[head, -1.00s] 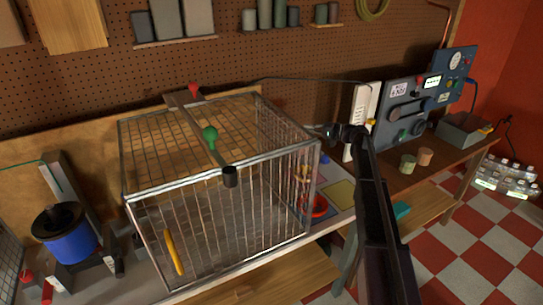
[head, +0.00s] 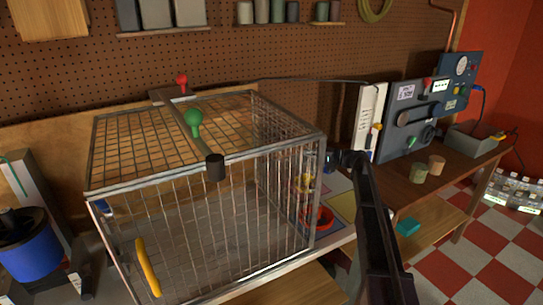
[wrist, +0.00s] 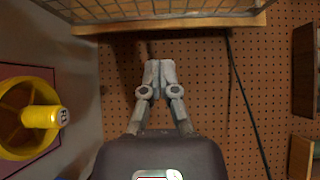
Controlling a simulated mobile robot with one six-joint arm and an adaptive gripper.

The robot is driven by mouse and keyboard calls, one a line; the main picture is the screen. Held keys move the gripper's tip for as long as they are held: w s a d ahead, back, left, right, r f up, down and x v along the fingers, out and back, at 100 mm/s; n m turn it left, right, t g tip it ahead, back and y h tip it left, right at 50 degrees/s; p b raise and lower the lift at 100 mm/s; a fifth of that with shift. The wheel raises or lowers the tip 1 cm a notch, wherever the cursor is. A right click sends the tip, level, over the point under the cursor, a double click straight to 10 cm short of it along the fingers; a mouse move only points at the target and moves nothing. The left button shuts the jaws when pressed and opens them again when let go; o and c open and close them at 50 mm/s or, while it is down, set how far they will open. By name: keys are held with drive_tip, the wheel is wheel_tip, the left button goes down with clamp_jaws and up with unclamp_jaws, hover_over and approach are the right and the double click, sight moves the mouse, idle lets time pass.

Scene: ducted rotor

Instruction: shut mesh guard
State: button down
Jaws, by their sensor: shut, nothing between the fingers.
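The mesh guard (head: 205,225) is a wire cage on the bench, in the left half of the head view. Its front panel carries a yellow handle (head: 148,267) at the lower left. Whether this panel is fully shut or slightly ajar I cannot tell. Mesh with a wooden edge (wrist: 170,23) crosses the top of the wrist view. My gripper (wrist: 160,66) is shut and empty in the wrist view, its fingertips together below that edge and apart from it. In the head view my arm reaches up to the right of the cage; the fingertips are hard to make out there.
A blue spool (head: 30,258) stands at left. Two small cups (head: 428,167) and control panels (head: 405,120) are at right. A yellow ring-shaped part (wrist: 25,118) is left in the wrist view.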

drive_tip(key=shift+a, duration=0.2)
drive_tip(key=s+x, duration=0.2)
drive_tip(key=x, duration=1)
drive_tip(key=shift+s+a, duration=0.45)
drive_tip(key=shift+a, duration=0.2)
drive_tip(key=shift+s, duration=0.15)
